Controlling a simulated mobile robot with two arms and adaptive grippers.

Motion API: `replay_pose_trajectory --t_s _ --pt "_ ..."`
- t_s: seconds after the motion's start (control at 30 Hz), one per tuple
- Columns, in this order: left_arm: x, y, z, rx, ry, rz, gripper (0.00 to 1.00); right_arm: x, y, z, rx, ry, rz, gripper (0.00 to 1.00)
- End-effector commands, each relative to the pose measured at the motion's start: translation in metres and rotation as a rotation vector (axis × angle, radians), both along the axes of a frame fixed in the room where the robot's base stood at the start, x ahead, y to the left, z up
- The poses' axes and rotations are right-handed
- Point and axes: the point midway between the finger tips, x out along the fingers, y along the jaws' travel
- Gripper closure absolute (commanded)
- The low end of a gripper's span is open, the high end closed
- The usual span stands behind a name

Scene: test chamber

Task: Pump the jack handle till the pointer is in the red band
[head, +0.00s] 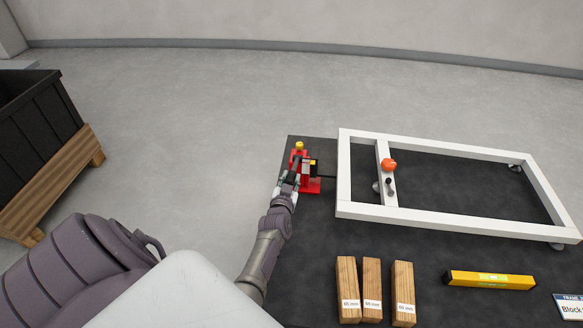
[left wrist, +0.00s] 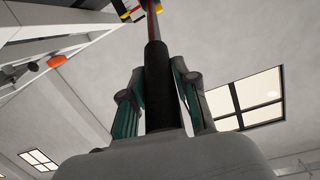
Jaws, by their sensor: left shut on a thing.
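The red jack (head: 311,186) stands at the left end of the black table, with a yellow cap on top and a small yellow and black piece at its side. My left gripper (head: 287,182) is at the jack's left side. In the left wrist view the black grip of the jack handle (left wrist: 158,88) runs between the fingers of my left gripper (left wrist: 160,76), which is shut on it. A red and yellow part of the jack (left wrist: 132,8) shows at the top edge there. The pointer and its band are too small to read. My right gripper is out of view.
A white frame (head: 430,217) with an orange knob (head: 389,165) lies right of the jack on the table (head: 440,248). Three wooden blocks (head: 371,285), a yellow level (head: 490,280) and a sign (head: 570,306) lie in front. A black crate (head: 35,115) stands left on the floor.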

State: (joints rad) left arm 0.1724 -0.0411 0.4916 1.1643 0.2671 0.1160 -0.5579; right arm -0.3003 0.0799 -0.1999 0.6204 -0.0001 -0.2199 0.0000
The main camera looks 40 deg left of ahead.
Motion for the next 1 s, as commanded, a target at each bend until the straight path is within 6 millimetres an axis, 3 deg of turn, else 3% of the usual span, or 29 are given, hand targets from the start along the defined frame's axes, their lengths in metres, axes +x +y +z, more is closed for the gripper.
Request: replay_pose_trajectory --t_s 0.03,0.33,0.93,0.97,1.0 --pt "0.003 0.002 0.011 0.001 -0.001 0.002 1.00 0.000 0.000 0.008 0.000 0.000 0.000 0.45" --pt "0.006 0.004 0.016 -0.020 0.031 0.001 1.00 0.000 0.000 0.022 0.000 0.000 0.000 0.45" --pt "0.008 0.005 0.019 -0.024 0.034 0.002 1.00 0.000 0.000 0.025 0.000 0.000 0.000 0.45" --pt "0.008 0.005 0.020 -0.024 0.034 0.002 0.67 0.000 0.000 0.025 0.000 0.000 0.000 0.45" --pt "0.008 0.005 0.019 -0.024 0.034 0.002 0.61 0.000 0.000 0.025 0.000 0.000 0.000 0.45"
